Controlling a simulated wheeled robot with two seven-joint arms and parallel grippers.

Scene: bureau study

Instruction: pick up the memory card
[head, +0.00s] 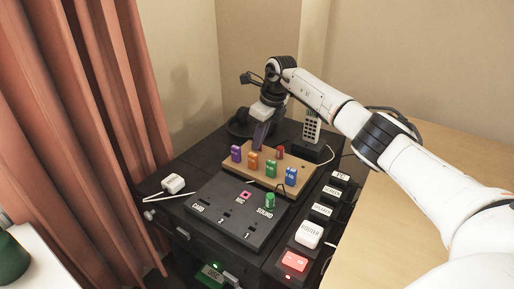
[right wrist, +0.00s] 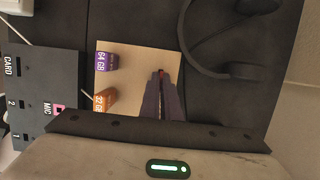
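Several memory cards stand upright on a tan board: a purple one (head: 236,153) marked 64 GB, an orange one (head: 253,160) marked 32 GB, a green one (head: 271,168) and a blue one (head: 291,176). The purple card (right wrist: 106,61) and orange card (right wrist: 104,99) also show in the right wrist view. My right gripper (head: 261,136) points down at the board's back edge, behind the cards. In the right wrist view its fingers (right wrist: 163,80) lie close together, with something small and reddish near the tips. I cannot tell whether they hold it. My left gripper is not in view.
A small red piece (head: 280,151) stands at the back of the board (head: 309,163). In front is a dark panel (head: 234,222) with CARD, MIC and SOUND markings and a green plug (head: 270,200). Black headphones (right wrist: 222,65) lie behind the board. Labelled blocks line the right side.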

